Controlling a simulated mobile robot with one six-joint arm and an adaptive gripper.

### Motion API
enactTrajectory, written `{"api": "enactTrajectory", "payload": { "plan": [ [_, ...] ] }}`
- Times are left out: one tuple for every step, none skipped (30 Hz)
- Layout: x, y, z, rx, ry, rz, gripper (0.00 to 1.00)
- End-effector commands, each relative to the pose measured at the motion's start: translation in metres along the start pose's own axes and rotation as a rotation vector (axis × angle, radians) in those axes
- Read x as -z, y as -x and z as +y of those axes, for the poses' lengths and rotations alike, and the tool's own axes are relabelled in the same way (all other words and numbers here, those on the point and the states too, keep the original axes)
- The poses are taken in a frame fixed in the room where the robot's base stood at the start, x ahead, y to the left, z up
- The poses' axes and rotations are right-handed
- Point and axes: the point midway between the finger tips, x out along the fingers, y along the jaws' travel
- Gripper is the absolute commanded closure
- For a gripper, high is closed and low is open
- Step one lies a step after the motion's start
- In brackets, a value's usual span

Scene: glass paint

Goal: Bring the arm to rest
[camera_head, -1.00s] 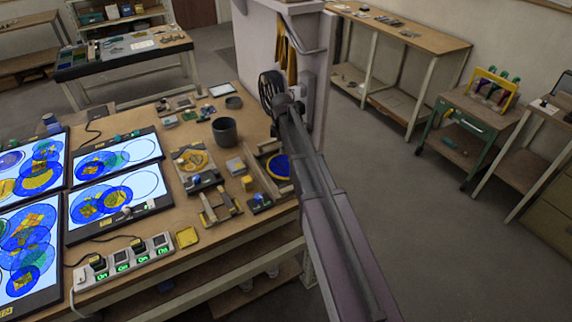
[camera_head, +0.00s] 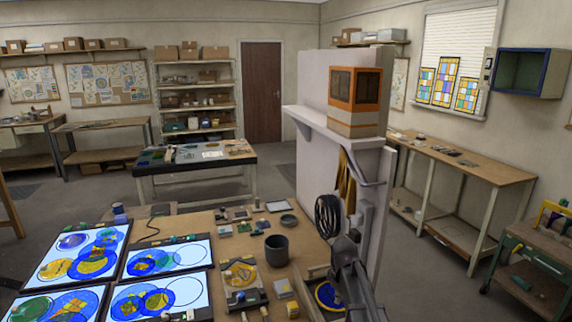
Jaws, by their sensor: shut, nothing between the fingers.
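My arm rises from the bottom right edge, over the right end of the main workbench, to a grey joint in front of the pale partition. My gripper cannot be made out. The arm's links show no fingers, and nothing is seen held. The main workbench (camera_head: 222,275) lies left of the arm. A dark grey pot (camera_head: 277,250) stands upright on it, left of the arm and apart from it. A round black ribbed object (camera_head: 328,215) is beside the arm's upper joint; I cannot tell if they touch.
The pale partition (camera_head: 312,170) stands behind the arm, with an orange-framed box (camera_head: 355,100) on its ledge. Lit panels (camera_head: 160,257) with coloured glass lie at the left. A long side bench (camera_head: 470,165) and a green cart (camera_head: 535,262) stand right. Open floor (camera_head: 435,285) lies between.

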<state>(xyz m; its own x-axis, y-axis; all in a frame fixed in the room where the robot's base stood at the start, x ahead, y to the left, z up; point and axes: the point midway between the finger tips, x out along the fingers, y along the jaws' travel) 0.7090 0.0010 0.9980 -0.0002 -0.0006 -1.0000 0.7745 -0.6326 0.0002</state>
Motion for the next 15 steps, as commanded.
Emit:
{"api": "enactTrajectory", "payload": {
  "plan": [
    [-0.014, 0.000, -0.017, 0.000, -0.065, 0.000, 1.00],
    [-0.020, 0.000, -0.024, 0.000, -0.108, 0.000, 1.00],
    [-0.027, 0.000, -0.032, 0.000, -0.166, 0.000, 1.00],
    [-0.032, 0.000, -0.039, 0.000, -0.208, 0.000, 1.00],
    [-0.038, 0.000, -0.045, 0.000, -0.252, 0.000, 1.00],
    [-0.045, 0.000, -0.054, 0.000, -0.309, 0.000, 1.00],
    [-0.050, 0.000, -0.060, 0.000, -0.353, 0.000, 1.00],
    [-0.056, 0.000, -0.067, 0.000, -0.395, 0.000, 1.00],
    [-0.063, 0.000, -0.075, 0.000, -0.453, 0.000, 1.00],
    [-0.068, 0.000, -0.082, 0.000, -0.496, 0.000, 1.00],
    [-0.073, 0.000, -0.088, 0.000, -0.538, 0.000, 1.00],
    [-0.079, 0.000, -0.095, 0.000, -0.591, -0.001, 1.00],
    [-0.084, 0.000, -0.101, 0.000, -0.630, -0.001, 1.00],
    [-0.088, 0.000, -0.106, -0.001, -0.666, -0.001, 1.00],
    [-0.093, 0.000, -0.112, -0.001, -0.710, -0.001, 1.00]
  ]
}}
